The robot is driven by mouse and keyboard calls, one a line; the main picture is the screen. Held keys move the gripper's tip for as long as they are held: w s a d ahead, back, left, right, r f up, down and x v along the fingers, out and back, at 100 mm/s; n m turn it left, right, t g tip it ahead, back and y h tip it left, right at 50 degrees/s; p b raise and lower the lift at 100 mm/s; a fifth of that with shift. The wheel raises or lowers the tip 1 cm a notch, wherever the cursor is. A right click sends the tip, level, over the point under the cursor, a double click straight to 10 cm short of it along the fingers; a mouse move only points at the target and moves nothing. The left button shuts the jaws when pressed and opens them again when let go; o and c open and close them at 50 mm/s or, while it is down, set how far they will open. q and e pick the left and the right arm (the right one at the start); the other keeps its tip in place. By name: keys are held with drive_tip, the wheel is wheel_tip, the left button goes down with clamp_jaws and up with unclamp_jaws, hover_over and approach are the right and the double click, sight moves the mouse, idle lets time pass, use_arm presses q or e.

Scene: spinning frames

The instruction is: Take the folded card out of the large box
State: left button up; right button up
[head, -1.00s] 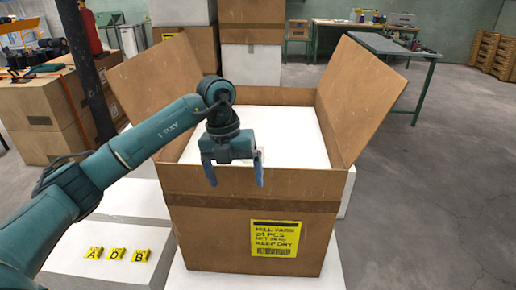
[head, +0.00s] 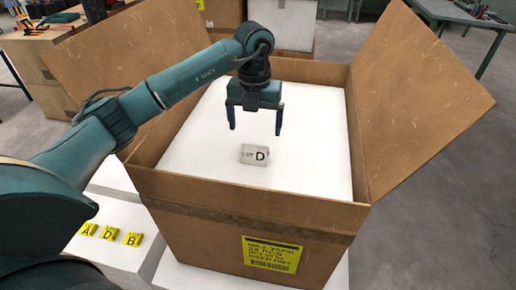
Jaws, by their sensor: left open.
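The large box (head: 255,222) is brown cardboard with its flaps open and a white surface (head: 315,130) inside. The folded card (head: 254,154) is small and pale, marked with a black D, and stands on that white surface near the middle. My left gripper (head: 255,130) points down over the inside of the box, just behind and above the card. Its two dark fingers are spread apart with nothing between them, and they appear apart from the card. My right gripper is not in view.
Yellow markers A, D and B (head: 108,234) stand on a white platform (head: 90,252) left of the box. Raised side flaps (head: 420,90) flank the opening. A green table (head: 470,15) stands at the back right. Open grey floor lies to the right.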

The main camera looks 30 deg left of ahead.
use_arm(q)
hover_over(254, 150)
drive_tip(key=f, duration=0.4)
drive_tip(key=shift+s+d+f, duration=0.1)
drive_tip(key=shift+s+d, duration=0.15)
drive_tip(key=shift+w+a+f+p, duration=0.15)
drive_tip(key=shift+f+p, duration=0.25)
drive_tip(key=shift+f, duration=1.05)
drive_tip(key=shift+w+a+f+p, duration=0.15)
drive_tip(key=shift+f+p, duration=0.2)
drive_tip(key=shift+f, duration=1.05)
drive_tip(key=shift+d, duration=0.1)
drive_tip(key=shift+c, duration=0.6)
drive_tip(key=c, duration=0.9)
